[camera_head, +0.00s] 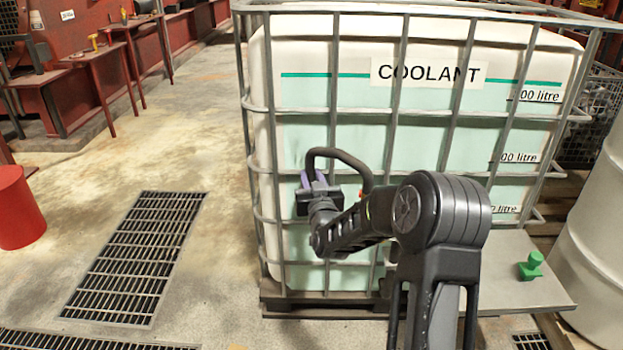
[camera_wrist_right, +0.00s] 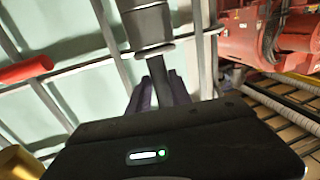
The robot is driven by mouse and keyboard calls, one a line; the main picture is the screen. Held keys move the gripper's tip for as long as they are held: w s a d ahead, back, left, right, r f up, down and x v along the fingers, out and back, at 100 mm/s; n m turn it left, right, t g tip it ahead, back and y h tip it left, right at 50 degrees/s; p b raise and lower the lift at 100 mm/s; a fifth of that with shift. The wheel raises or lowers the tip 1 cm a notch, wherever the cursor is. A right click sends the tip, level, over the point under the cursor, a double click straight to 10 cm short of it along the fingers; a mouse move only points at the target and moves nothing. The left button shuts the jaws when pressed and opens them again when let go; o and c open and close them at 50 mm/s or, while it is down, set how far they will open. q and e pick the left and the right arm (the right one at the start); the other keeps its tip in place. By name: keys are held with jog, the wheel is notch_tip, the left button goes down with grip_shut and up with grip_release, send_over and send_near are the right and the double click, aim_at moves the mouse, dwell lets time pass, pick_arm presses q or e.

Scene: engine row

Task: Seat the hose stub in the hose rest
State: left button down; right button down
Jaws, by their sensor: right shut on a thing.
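My right gripper (camera_head: 314,178), with purple fingers, is in front of the coolant tank's cage in the head view. It is shut on the hose stub (camera_head: 345,155), a dark curved hose that arches up from the fingers and bends down to the right behind my arm. In the right wrist view the purple fingers (camera_wrist_right: 160,88) show below a thick dark grey cylinder (camera_wrist_right: 148,25), which seems to be part of the stub. The exact grip is unclear there. I cannot pick out the hose rest in either view. My left gripper is out of view.
The caged coolant tank (camera_head: 440,135) stands close behind my gripper. A grey shelf (camera_head: 490,290) at its lower right bears a green cap-like piece (camera_head: 530,265). The wrist view shows a red bar (camera_wrist_right: 25,70) and a brass part (camera_wrist_right: 20,163). Open floor and a grate (camera_head: 140,255) lie left.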

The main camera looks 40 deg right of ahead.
jog(key=shift+r, duration=0.15)
jog(key=c, duration=1.3)
grip_release()
jog(key=shift+c, duration=0.2)
jog(key=shift+o, duration=1.2)
jog(key=shift+f, duration=0.25)
jog(key=v, duration=0.7)
jog(key=shift+s+a, duration=0.25)
jog(key=shift+s, duration=0.1)
jog(key=shift+r, duration=0.1)
